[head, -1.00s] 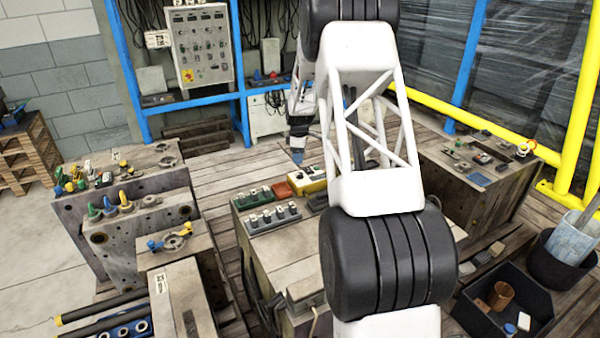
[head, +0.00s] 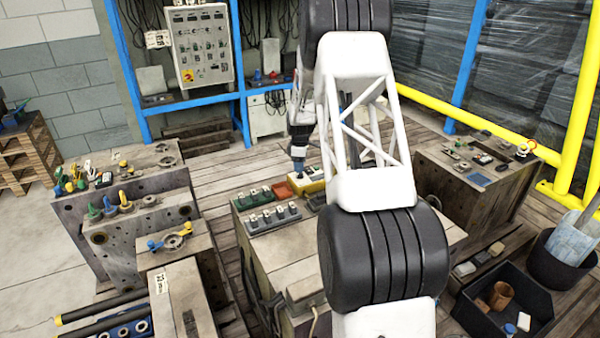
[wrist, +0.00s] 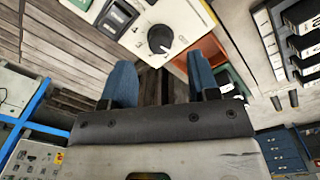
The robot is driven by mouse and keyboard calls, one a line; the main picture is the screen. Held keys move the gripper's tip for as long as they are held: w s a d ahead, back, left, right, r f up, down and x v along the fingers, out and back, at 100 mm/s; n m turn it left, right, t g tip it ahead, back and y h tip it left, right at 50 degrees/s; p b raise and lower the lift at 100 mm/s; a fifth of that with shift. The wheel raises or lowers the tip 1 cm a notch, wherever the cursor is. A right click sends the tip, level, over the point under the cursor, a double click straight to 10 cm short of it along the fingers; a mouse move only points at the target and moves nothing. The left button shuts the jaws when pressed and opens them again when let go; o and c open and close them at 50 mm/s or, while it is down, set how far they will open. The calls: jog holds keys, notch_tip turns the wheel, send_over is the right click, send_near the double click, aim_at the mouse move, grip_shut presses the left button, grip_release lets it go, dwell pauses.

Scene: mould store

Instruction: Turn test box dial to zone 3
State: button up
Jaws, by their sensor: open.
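The test box (head: 312,186) is a yellow box with a pale top. It sits at the far edge of the middle block and is partly hidden by my arm in the head view. In the head view my gripper (head: 298,165) is just above the left end of the test box; contact cannot be told.
A red tray (head: 281,190), a green rack (head: 252,199) and a grey rack (head: 272,220) stand beside the test box. A wall panel (head: 203,48) hangs behind, within blue posts. The right block (head: 480,165) holds small parts.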

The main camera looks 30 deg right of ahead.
aim_at(300, 175)
jog(key=shift+f, duration=2.1)
jog(key=c, duration=0.9)
